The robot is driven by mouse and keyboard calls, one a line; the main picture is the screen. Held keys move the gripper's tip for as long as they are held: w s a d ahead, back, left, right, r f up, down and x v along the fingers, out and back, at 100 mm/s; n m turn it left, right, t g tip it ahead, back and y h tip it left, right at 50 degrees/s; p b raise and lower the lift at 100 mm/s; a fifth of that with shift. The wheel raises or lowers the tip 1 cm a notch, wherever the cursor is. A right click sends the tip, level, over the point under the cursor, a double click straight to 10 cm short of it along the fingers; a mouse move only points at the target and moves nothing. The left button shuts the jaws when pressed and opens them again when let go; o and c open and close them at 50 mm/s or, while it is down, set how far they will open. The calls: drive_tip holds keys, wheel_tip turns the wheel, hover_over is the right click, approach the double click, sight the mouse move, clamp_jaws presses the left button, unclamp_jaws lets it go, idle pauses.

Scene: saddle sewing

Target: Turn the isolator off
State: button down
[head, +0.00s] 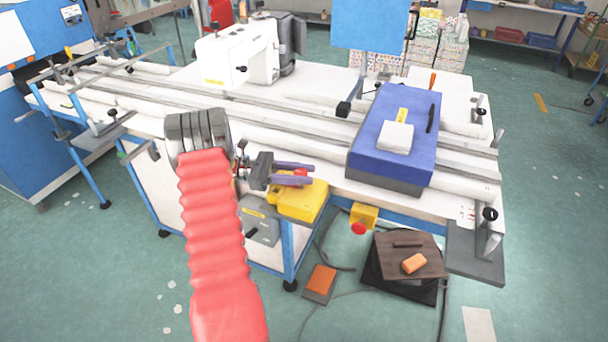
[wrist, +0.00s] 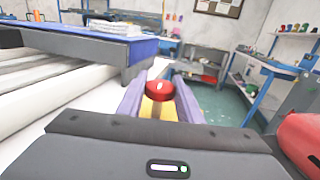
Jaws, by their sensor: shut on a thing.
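The isolator is a yellow box (head: 303,202) with a red rotary knob (head: 301,172) on top, at the front edge of the machine table in the head view. My gripper (head: 311,174) has its two purple fingers on either side of the knob and is shut on it. In the wrist view the red knob (wrist: 160,90) shows a white mark on its top and sits between the fingers. The yellow body (wrist: 160,109) shows below it, partly hidden by my gripper. The knob's exact angle is hard to tell.
A blue box (head: 412,125) stands on the rails to the right, and a white sewing machine (head: 237,55) stands at the back. A smaller yellow box with a red button (head: 359,228) hangs to the right under the table edge. Cables lie on the floor below.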

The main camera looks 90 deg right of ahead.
drive_tip(key=shift+w, duration=0.3)
drive_tip(key=c, duration=1.6)
unclamp_jaws()
drive_tip(key=shift+w, duration=0.2)
drive_tip(key=o, duration=0.3)
drive_tip(key=shift+o, duration=0.2)
drive_tip(key=shift+s, duration=0.1)
drive_tip(key=shift+r, duration=0.1)
wheel_tip(320, 180, up, 10)
drive_tip(key=shift+f, duration=0.15)
